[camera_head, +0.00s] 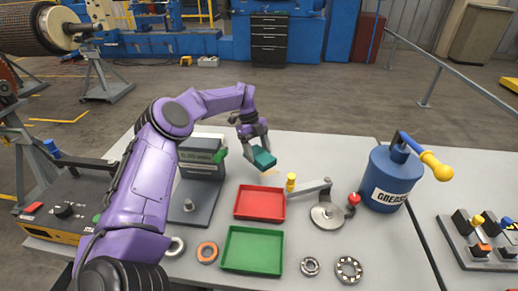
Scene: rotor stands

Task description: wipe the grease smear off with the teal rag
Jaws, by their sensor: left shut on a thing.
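The teal rag (263,159) is a small folded block, held over the far part of the pale table, left of the middle. My left gripper (254,143) points down and is shut on the rag. I cannot tell whether the rag touches the tabletop. A faint tan mark (269,174) shows on the table just below the rag; it may be the grease smear, partly hidden by the rag. My right gripper is not in view.
A red tray (260,203) and a green tray (252,250) lie nearer on the table (320,150). A lever stand (326,214) and a blue grease can (391,178) stand to the right. A grey press (199,185) stands left. Bearing rings (348,269) lie in front.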

